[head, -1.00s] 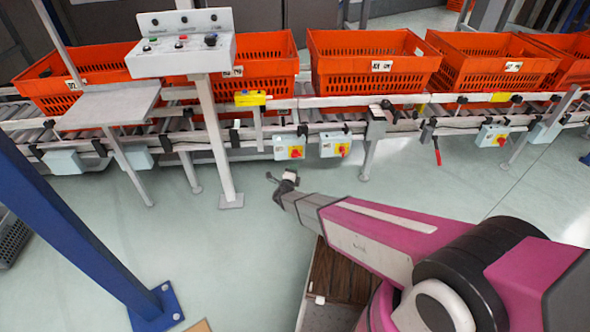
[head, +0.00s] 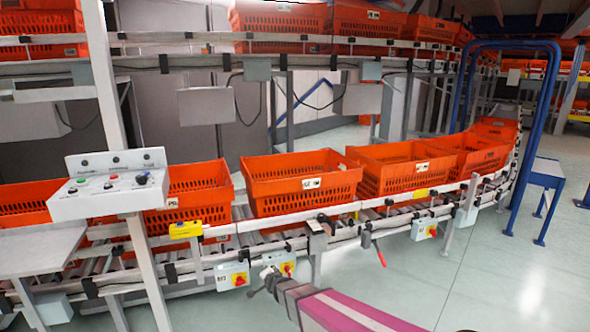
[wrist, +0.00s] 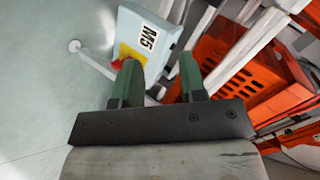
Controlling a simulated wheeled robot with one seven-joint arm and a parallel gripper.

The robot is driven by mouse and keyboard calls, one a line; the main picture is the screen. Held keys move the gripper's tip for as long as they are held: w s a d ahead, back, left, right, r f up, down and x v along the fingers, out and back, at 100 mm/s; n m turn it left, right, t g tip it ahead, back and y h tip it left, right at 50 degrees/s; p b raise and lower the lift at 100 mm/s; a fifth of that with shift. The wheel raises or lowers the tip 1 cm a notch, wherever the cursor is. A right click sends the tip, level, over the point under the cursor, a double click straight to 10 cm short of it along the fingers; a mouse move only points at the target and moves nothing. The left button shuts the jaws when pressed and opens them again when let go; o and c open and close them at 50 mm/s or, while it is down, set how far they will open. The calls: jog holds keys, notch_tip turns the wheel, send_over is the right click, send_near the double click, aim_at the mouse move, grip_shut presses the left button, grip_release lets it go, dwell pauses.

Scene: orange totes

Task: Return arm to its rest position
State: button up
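My magenta arm (head: 345,312) reaches from the bottom edge of the head view toward the conveyor. My gripper (head: 254,289) shows small there, in front of the lower side of the conveyor. In the wrist view my gripper (wrist: 158,75) has two green fingers standing apart, with nothing seen held between them. A pale blue switch box (wrist: 150,38) marked M5, with a yellow plate and a red knob, lies beyond the fingertips. The left finger overlaps its lower part in the picture; I cannot tell the distance between them.
Several orange totes (head: 302,204) stand in a row on the roller conveyor (head: 340,219). A control panel (head: 110,184) on a post stands at left. A blue frame (head: 459,90) spans the conveyor at right. Open floor (head: 500,280) lies at lower right.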

jog(key=s+d+r+n+g+h, duration=0.1)
jog(key=s+d+r+n+g, duration=0.1)
jog(key=s+d, duration=0.4)
jog(key=s+d+r+n+g+h, duration=0.2)
jog(key=s+d+r+g, duration=0.3)
jog(key=d, duration=0.9)
jog(key=s+d+r+n+g+h, duration=0.1)
jog(key=s+d+r+n+g, duration=0.2)
jog(key=s+d, duration=0.5)
jog(key=d+r+g, duration=0.1)
jog(key=d, duration=0.2)
jog(key=shift+s+r+n+h, duration=0.2)
jog(key=shift+r+n+h, duration=0.1)
jog(key=shift+r+n, duration=0.1)
